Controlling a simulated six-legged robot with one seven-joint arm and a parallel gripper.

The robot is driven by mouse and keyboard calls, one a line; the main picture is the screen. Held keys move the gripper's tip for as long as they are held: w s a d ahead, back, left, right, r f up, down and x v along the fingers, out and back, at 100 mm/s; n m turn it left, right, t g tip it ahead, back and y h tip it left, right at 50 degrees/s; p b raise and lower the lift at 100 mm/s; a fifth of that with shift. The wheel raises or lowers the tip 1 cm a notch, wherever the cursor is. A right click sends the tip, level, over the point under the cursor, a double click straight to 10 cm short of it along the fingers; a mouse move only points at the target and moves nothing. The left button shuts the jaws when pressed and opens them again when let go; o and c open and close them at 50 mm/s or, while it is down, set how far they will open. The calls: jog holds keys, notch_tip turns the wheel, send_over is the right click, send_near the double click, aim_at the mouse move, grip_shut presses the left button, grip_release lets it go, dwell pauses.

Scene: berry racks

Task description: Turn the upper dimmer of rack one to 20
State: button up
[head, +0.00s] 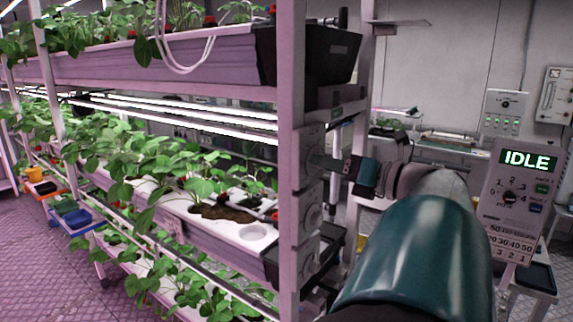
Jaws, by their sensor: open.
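Several pale dimmer boxes are stacked on the end post of the near berry rack (291,100). The upper dimmer (309,137) sits highest, and a middle dimmer (311,207) with a round knob is below it. My gripper (322,163) comes from the right, level with the upper dimmer, its fingers open and pointing at the box face. The fingers overlap the upper dimmer in the picture, hiding its knob and scale. I cannot tell whether they touch the knob or what value it is set to.
Planting troughs (180,60) with green plants run back along the rack. A control panel (512,200) reading IDLE stands at the right, with a small dial. A bench (430,150) is behind my arm. Coloured bins (67,212) sit at the left aisle.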

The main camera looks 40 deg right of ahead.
jog(key=shift+c, duration=0.4)
jog(key=c, duration=0.9)
